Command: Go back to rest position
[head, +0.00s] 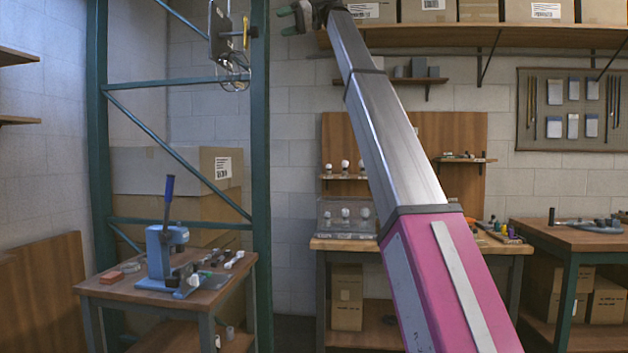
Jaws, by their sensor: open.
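My arm, silver with a pink lower part, reaches up from the bottom right to the top middle of the head view. My gripper (287,20) is at its far end, at the top edge of the picture, with green fingertips pointing left. It is open, and I see nothing between the fingers. It is high up, left of the upper shelf (480,36) and right of the green rack post (260,130). The top of the gripper is partly cut off by the picture edge.
A small table (150,291) with a blue press (163,250) stands at left. A workbench (345,244) with white bulbs (345,213) is behind my arm. Another bench (570,236) is at right. Cardboard boxes (425,10) sit on the upper shelf, close to my gripper.

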